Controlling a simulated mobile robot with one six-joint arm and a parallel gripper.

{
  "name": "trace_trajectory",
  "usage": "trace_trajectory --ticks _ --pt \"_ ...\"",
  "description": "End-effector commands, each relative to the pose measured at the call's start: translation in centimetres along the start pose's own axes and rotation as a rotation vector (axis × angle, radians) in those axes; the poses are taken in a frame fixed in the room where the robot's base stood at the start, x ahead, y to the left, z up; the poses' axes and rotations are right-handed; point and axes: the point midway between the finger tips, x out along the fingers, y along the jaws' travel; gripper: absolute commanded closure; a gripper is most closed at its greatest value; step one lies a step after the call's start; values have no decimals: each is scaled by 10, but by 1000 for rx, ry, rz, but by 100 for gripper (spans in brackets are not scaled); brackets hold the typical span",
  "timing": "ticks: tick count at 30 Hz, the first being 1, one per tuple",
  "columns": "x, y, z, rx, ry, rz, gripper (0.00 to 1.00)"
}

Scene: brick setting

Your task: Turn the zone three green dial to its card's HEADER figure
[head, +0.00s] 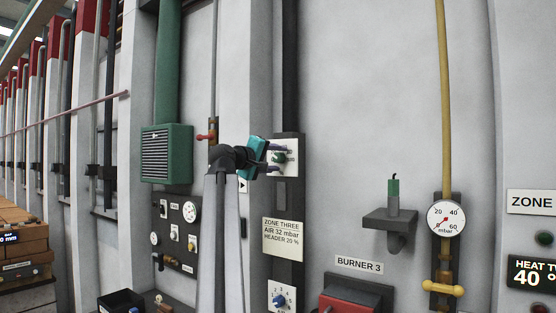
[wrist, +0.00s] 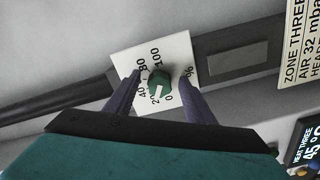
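The green dial (wrist: 159,80) sits on a white scale plate (wrist: 178,50) marked 0 to 100 with a % sign. A white mark on its lower part faces the low end, near 20; the exact reading is too small to tell. My gripper (wrist: 161,77) is open, with one finger on each side of the dial and gaps showing. In the head view my gripper (head: 283,157) is at the plate, and the dial (head: 280,158) is partly hidden. The zone three card (head: 283,239) below reads AIR 32 mbar, HEADER 20 %.
A blue dial (head: 280,299) is on a plate below the card. A green vented box (head: 167,153) and a red-handled valve (head: 206,137) are left of my gripper. A shelf (head: 391,220) and a pressure gauge (head: 445,218) stand out from the wall at right.

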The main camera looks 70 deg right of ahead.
Motion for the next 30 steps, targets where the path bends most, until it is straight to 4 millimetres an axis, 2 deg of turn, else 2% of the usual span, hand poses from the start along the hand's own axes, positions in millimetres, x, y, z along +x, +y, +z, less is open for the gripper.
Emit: trace_trajectory --ticks 9,14,20,30 --pt "0 1 -2 1 4 2 51" --pt "-7 0 -2 1 5 2 51" --pt "-29 0 0 2 6 2 51" --pt "-83 -2 2 2 5 1 51"
